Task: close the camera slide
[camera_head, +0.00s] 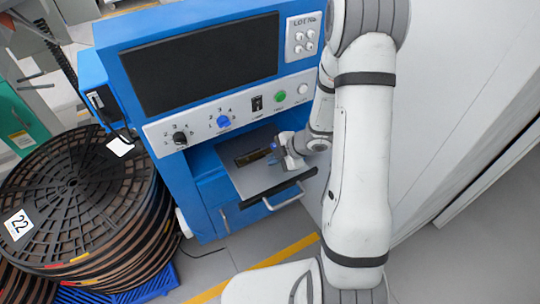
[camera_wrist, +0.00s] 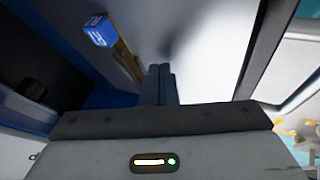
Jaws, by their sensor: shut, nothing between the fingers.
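The camera slide (camera_head: 259,183) is a grey tray sticking out of the front of the blue machine, so it stands open. A pale handle (camera_head: 283,200) runs along its dark front edge. A dark block with a brownish strip (camera_head: 252,155) lies toward the back of the slide. My gripper (camera_head: 279,148) is over the right part of the slide, inside its front edge. In the wrist view my two dark fingers (camera_wrist: 158,85) are together and empty, with the grey tray surface beyond them. Whether they touch the tray I cannot tell.
The blue machine (camera_head: 185,190) has a dark screen (camera_head: 200,63) and a panel of knobs and buttons above the slide. Stacked black reels (camera_head: 75,195) stand at the left. A pale wall (camera_head: 450,100) is at the right. The floor before the slide is clear, with a yellow line.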

